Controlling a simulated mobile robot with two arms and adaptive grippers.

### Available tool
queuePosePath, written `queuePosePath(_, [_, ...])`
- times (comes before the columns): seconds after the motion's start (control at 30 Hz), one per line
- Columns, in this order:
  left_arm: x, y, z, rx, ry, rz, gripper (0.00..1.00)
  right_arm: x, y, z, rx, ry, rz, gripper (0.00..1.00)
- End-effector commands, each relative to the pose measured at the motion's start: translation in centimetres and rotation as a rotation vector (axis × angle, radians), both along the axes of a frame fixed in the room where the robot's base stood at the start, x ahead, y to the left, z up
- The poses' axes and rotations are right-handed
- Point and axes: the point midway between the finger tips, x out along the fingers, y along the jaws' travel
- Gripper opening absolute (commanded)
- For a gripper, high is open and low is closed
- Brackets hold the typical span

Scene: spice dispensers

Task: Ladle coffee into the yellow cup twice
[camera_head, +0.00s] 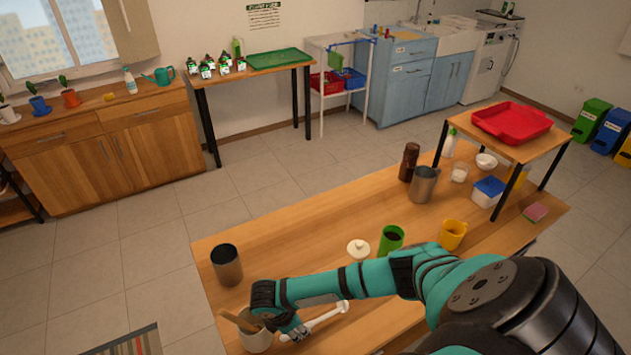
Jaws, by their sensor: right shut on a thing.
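The yellow cup (453,236) stands upright on the wooden table, right of centre. A green canister (388,246) with dark contents, seemingly the coffee, stands open to its left. A round white lid (358,247) lies beside the canister. My right gripper (296,331) is low at the table's front left, well left of the canister. It appears shut on a white long-handled spoon (327,316), though the exact grip is partly hidden. A pale pot (257,342) with wooden utensils stands right beside the gripper. My left gripper is not in view.
A grey metal container (226,265) stands at the table's left. A metal jug (423,184), a brown bottle (409,162) and a blue-lidded box (488,192) stand further back right. A raised shelf with a red tray (512,131) covers the back-right corner. The table's middle left is clear.

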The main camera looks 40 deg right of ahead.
Motion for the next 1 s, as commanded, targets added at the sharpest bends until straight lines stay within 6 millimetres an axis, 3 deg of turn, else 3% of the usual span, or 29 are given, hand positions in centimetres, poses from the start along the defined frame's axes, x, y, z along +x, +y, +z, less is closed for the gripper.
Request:
queuePosePath(0.37, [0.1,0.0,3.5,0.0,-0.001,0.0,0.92,0.0,0.0,3.3,0.0,0.0,0.0,0.0])
queuePosePath(0.7, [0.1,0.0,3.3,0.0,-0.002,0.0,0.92,0.0,0.0,5.4,0.0,-0.001,0.0,0.0])
queuePosePath(0.97, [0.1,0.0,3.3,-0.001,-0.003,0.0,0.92,0.0,0.0,5.6,-0.001,0.0,0.0,0.0])
queuePosePath(1.0, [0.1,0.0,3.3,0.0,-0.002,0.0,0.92,0.0,0.0,5.6,-0.001,0.0,0.0,0.14])
